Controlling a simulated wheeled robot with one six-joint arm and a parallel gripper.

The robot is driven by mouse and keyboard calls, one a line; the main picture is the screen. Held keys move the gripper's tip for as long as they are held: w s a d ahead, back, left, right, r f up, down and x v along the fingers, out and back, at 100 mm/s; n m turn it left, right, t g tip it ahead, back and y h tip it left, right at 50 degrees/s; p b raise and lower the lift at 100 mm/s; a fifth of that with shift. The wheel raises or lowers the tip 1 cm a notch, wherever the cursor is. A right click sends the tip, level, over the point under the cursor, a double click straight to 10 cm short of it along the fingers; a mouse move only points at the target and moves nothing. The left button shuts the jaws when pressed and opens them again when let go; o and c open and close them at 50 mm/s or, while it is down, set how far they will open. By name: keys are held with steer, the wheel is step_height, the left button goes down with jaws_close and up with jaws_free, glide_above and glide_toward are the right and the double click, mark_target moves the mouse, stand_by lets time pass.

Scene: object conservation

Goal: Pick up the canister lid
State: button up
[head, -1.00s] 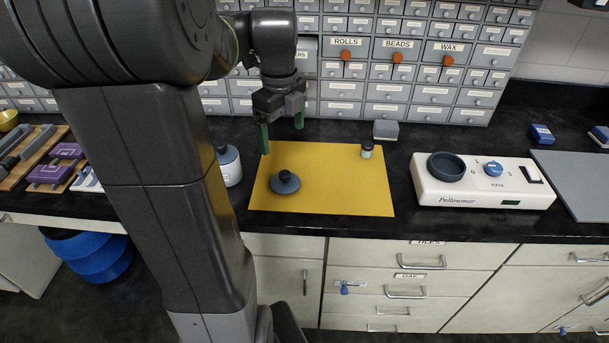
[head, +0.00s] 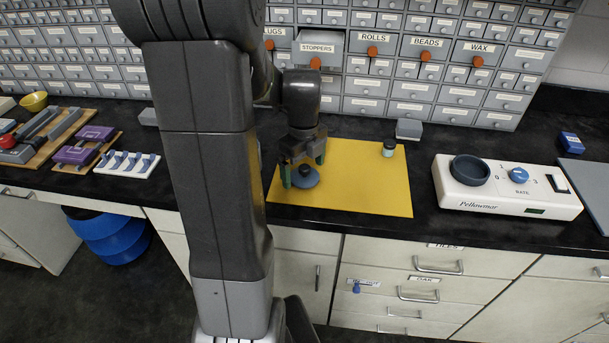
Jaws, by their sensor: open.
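The canister lid (head: 306,178) is a round blue-grey disc with a dark knob. It lies on the left part of the yellow mat (head: 360,192) on the black counter. My gripper (head: 303,170) has green fingers and is open. It is low over the lid, with one finger on the left and one on the right of the knob. I cannot tell whether the fingers touch the lid. The canister seen left of the mat earlier is mostly hidden behind my arm.
A small jar (head: 389,148) stands at the mat's back right. A grey block (head: 409,128) sits behind it. A white device (head: 508,188) with a dark dish stands to the right. Drawer cabinets line the back; the STOPPERS drawer (head: 317,46) sticks out. The mat's right side is clear.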

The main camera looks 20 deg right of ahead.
steer(key=shift+f, duration=0.5)
steer(key=c, duration=1.1)
